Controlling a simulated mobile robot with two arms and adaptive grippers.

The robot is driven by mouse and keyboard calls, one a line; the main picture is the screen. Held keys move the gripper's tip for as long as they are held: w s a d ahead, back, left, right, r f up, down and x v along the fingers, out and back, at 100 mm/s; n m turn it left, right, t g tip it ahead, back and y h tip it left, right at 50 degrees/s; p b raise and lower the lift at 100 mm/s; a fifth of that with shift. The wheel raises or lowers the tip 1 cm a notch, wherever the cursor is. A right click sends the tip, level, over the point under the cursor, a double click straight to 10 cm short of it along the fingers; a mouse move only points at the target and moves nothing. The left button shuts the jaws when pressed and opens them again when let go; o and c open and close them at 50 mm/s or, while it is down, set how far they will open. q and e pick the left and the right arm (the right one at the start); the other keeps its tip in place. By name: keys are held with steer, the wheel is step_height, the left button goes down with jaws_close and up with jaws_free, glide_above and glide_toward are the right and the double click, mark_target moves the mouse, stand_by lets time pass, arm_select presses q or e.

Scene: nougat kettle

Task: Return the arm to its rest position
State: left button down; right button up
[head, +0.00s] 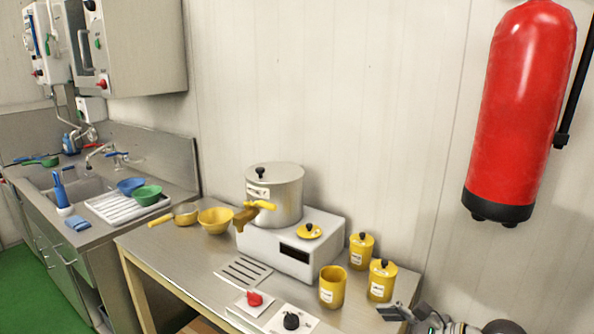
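My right gripper (396,313) shows at the bottom edge, right of the middle, with its arm coming in from the lower right. Its dark fingertips point left and are partly cut off, so I cannot tell whether they are open or shut. It is in front of the yellow canisters and appears apart from them. My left gripper is out of view. The steel kettle (287,203) stands lidded on a white base unit (268,245), with a yellow tap (262,205) at its front.
A lidless yellow canister (332,289) and two lidded ones (361,253) (381,283) stand near my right gripper. A yellow lid (309,232) lies on the base unit. A yellow bowl (215,222) and ladle (184,216) are left. A red extinguisher (522,110) hangs right.

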steer(key=s+a+f+n+g, duration=0.2)
steer(key=s+a+f+n, duration=0.2)
steer(key=s+a+n, duration=0.35)
steer(key=s+a+f+n+g, duration=0.2)
steer(key=s+a+f+n, duration=0.2)
steer(key=s+a+n, duration=0.35)
steer(key=s+d+f+n+h, duration=0.45)
steer(key=s+d, duration=0.25)
steer(key=d, duration=0.2)
steer(key=s+d+f+n+h, duration=0.35)
steer(key=s+d+h, duration=0.3)
steer(key=d, duration=0.35)
step_height(320, 180, down, 30)
steer(key=s+y+b, duration=0.1)
steer(key=b, duration=0.4)
arm_select(q)
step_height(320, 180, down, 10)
steer(key=b, duration=0.5)
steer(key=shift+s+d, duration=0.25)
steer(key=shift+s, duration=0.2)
arm_select(e)
steer(key=s+d+f+g, duration=0.1)
steer(key=s+f, duration=0.7)
steer(key=f, duration=0.3)
steer(key=s+d+f+g, duration=0.1)
steer(key=s+f, duration=0.8)
steer(key=f, duration=0.1)
steer(key=shift+s+d+f, duration=0.2)
steer(key=shift+d+f, duration=0.05)
steer(key=shift+f, duration=0.15)
